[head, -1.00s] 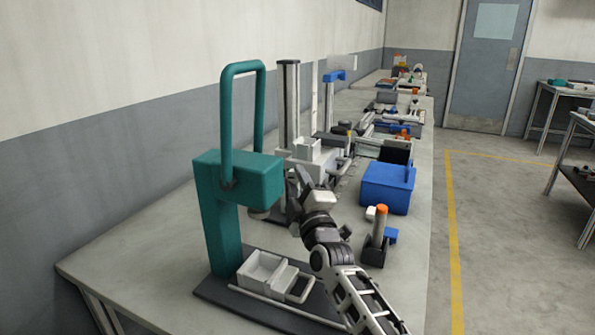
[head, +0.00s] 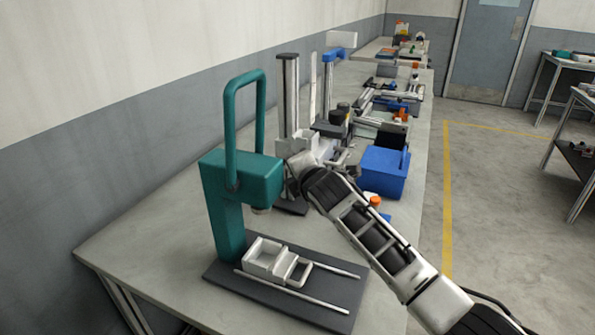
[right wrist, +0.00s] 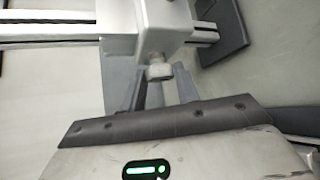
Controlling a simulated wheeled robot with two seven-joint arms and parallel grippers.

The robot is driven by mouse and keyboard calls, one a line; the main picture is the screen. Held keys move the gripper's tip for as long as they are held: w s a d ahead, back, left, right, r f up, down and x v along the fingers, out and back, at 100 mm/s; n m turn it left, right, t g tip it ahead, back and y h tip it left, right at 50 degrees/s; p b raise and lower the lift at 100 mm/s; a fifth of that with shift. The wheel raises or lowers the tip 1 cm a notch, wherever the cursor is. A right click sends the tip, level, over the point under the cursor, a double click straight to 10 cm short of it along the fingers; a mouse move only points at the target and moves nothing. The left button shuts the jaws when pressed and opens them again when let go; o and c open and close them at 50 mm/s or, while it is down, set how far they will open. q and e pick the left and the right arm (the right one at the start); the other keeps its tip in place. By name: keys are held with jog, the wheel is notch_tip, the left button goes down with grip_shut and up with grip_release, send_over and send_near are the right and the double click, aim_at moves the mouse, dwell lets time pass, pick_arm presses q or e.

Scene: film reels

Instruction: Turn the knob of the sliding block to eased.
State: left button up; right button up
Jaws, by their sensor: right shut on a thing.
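The sliding block (right wrist: 145,28) is a pale grey-white box on a silver rail (right wrist: 45,28) in the right wrist view. Its small round knob (right wrist: 160,70) sticks out toward my palm. My right gripper (right wrist: 155,85) is shut on the knob, its grey fingers on both sides. In the head view the block (head: 296,147) sits low on an upright silver column (head: 289,90). My right gripper (head: 296,178) reaches it from the right and hides the knob. I cannot read any mark of the knob's setting. My left gripper is out of view.
A teal press-like stand (head: 225,205) with a tall handle is close on the left. White trays (head: 265,255) lie on its dark base (head: 330,290). A blue bin (head: 385,170) stands right of the column. More equipment fills the table behind.

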jog(key=shift+w+a+r+n+g+h, duration=0.1)
jog(key=shift+r+n+g+h, duration=0.05)
jog(key=shift+n+g+h, duration=0.35)
jog(key=shift+a+r+n+g+h, duration=0.1)
jog(key=shift+n+g+h, duration=0.3)
jog(key=shift+n+h, duration=0.15)
jog(key=o, duration=1)
jog(key=shift+f, duration=0.1)
jog(key=shift+c, duration=0.2)
